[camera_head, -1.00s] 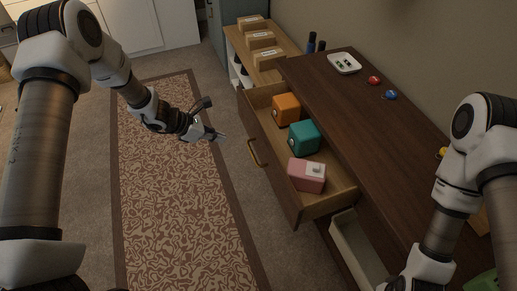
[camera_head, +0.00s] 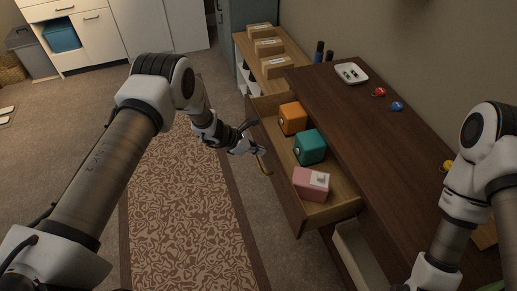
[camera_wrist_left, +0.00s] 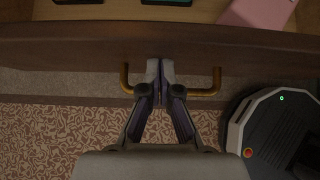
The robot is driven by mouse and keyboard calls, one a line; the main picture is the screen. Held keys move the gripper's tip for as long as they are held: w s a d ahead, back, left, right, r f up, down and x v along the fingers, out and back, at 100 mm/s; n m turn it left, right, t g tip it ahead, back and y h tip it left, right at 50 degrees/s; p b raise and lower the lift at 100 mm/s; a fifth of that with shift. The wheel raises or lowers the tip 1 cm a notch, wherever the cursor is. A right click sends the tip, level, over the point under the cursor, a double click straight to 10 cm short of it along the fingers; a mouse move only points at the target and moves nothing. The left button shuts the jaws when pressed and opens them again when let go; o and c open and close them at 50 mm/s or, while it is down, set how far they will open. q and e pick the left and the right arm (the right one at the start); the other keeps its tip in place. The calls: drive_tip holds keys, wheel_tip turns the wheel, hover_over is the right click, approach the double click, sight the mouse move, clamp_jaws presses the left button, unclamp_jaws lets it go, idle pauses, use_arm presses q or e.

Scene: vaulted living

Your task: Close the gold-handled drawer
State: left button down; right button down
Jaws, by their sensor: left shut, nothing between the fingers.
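The gold-handled drawer (camera_head: 283,178) is pulled out from the dark wooden dresser. Its gold handle (camera_head: 264,164) is on the front panel, and the handle (camera_wrist_left: 205,92) also shows in the left wrist view. My left gripper (camera_head: 260,150) is shut and empty at the drawer front, by the handle. In the left wrist view my closed fingertips (camera_wrist_left: 160,74) overlap the middle of the handle and reach the panel's edge; whether they touch it I cannot tell. Inside the drawer are an orange box (camera_head: 292,118), a teal box (camera_head: 310,147) and a pink box (camera_head: 311,184). My right gripper is out of view.
The dresser top (camera_head: 350,105) holds a white tray (camera_head: 351,73) and small red and blue items. A lower drawer (camera_head: 357,253) with a pale inside also stands open. A low shelf (camera_head: 270,65) with boxes adjoins the dresser. A patterned rug (camera_head: 185,220) covers the floor left of the drawer.

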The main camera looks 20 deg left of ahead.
sight(316, 134)
use_arm(q)
drive_tip(key=w+d+b, duration=0.3)
drive_tip(key=d+b, duration=0.1)
drive_tip(key=d, duration=0.1)
drive_tip(key=w+d+b, duration=0.4)
drive_tip(key=d+b, duration=0.1)
drive_tip(key=d, duration=0.1)
drive_tip(key=w+d+b, duration=0.4)
drive_tip(key=d, duration=0.1)
drive_tip(key=shift+w+d+f, duration=0.1)
drive_tip(key=shift+d+f, duration=0.25)
drive_tip(key=shift+w+d+r+b, duration=0.25)
drive_tip(key=shift+w+d+b, duration=0.1)
drive_tip(key=shift+d+b, duration=0.2)
drive_tip(key=shift+r, duration=0.3)
drive_tip(key=shift+w, duration=0.1)
drive_tip(key=shift+a, duration=0.15)
